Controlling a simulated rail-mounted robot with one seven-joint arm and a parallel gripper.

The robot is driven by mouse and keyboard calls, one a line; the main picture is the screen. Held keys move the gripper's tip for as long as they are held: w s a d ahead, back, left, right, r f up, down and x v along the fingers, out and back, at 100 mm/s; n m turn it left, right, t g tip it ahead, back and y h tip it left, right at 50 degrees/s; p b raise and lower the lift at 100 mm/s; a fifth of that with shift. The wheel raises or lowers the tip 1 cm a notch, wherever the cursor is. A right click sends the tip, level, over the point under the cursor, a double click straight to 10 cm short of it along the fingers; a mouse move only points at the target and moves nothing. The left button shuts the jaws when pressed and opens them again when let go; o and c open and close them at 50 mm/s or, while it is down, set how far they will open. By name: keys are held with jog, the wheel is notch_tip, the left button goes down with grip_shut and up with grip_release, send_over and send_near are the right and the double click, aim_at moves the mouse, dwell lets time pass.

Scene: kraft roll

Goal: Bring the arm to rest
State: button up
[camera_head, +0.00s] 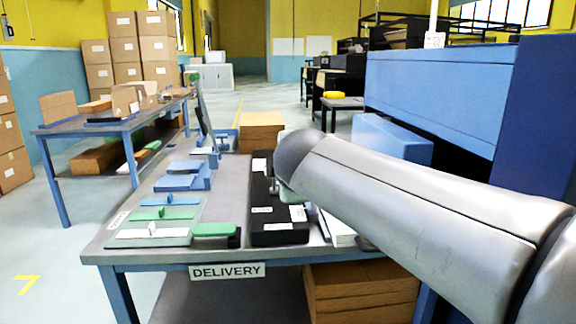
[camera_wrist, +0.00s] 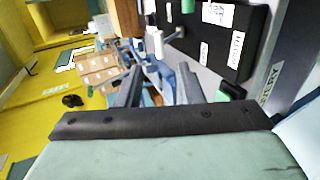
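My grey arm (camera_head: 420,205) reaches in from the right in the head view, over the right part of the delivery table (camera_head: 225,250). Its rounded end is above the black tray (camera_head: 280,232). My gripper is mostly hidden behind the arm there. In the wrist view my gripper (camera_wrist: 157,78) shows two grey fingers set apart, with a gap between them. Nothing is visibly held between them. The wrist view is turned on its side, and the black tray (camera_wrist: 228,38) lies at its upper right.
The delivery table holds green and white pieces (camera_head: 165,213), blue blocks (camera_head: 183,178) and a green-handled item (camera_head: 214,230). A second table (camera_head: 95,131) with cartons is at left. A large blue machine (camera_head: 440,85) stands at right. Floor at left is clear.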

jog(key=shift+s+r, duration=0.2)
jog(key=shift+s, duration=0.25)
jog(key=s+d+m+g+p, duration=0.3)
jog(key=s+m+p, duration=0.3)
jog(key=s+p, duration=0.2)
jog(key=s+d+f+m+g+p, duration=0.1)
jog(key=s+d+m+g+p, duration=0.2)
jog(key=s+p, duration=0.6)
jog(key=s+d+m+g+p, duration=0.3)
jog(key=s+m+g+p, duration=0.3)
jog(key=p, duration=0.7)
jog(key=s+m, duration=0.2)
jog(key=shift+s+f+m+g+p, duration=0.3)
jog(key=shift+m+g+p, duration=0.1)
